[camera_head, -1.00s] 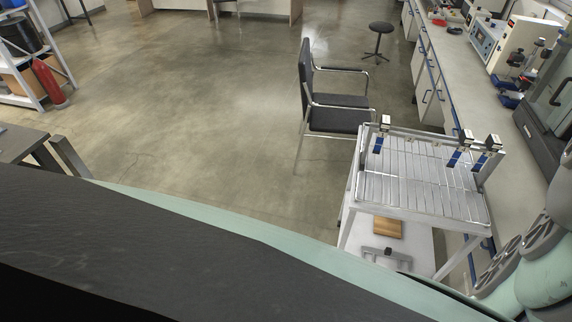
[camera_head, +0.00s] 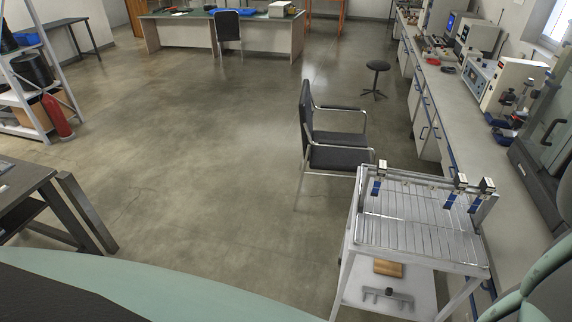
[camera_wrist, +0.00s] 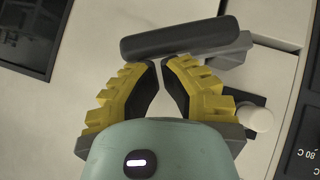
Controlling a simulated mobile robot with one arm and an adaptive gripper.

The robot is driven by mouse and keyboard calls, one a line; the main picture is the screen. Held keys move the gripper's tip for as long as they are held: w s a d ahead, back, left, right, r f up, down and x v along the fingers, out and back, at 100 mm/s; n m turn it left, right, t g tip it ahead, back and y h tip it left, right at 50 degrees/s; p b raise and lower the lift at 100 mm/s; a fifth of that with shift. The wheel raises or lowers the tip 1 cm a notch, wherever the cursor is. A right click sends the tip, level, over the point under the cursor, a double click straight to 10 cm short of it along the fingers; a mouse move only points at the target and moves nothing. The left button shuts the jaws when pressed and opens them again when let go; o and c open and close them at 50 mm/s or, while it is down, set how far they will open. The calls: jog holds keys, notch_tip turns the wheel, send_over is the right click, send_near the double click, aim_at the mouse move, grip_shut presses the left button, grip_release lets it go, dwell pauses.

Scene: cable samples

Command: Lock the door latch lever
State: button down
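In the wrist view a dark grey bar-shaped lever (camera_wrist: 180,37) lies slightly tilted across a pale front panel. A grey mount (camera_wrist: 237,49) shows at its right end. It looks like the door latch lever. My gripper (camera_wrist: 161,61) has yellow ribbed fingers with dark pads. The fingertips nearly meet just below the lever's middle, with nothing seen between them. I cannot tell whether they touch the lever. Neither the lever nor my gripper can be made out in the head view.
A pale round knob (camera_wrist: 261,119) sits right of my gripper, beside a dark panel marked "80 C" (camera_wrist: 305,155). A dark window (camera_wrist: 30,35) is at upper left. In the head view, a metal rack cart (camera_head: 415,225), a chair (camera_head: 335,135) and a long bench (camera_head: 465,125) stand at right. Open floor (camera_head: 200,160) fills the middle.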

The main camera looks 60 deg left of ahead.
jog(key=shift+s+d+f, duration=0.25)
jog(key=shift+s, duration=0.05)
jog(key=shift+s+d+f+b, duration=0.15)
jog(key=shift+f+b, duration=0.05)
jog(key=shift+f, duration=0.3)
jog(key=shift+s+d+f+b, duration=0.1)
jog(key=shift+f+b, duration=0.1)
jog(key=shift+f, duration=0.3)
jog(key=shift+s+d+f+b, duration=0.2)
jog(key=shift+s+f+b, duration=0.1)
jog(key=shift+f+b, duration=0.4)
jog(key=shift+s+f, duration=0.1)
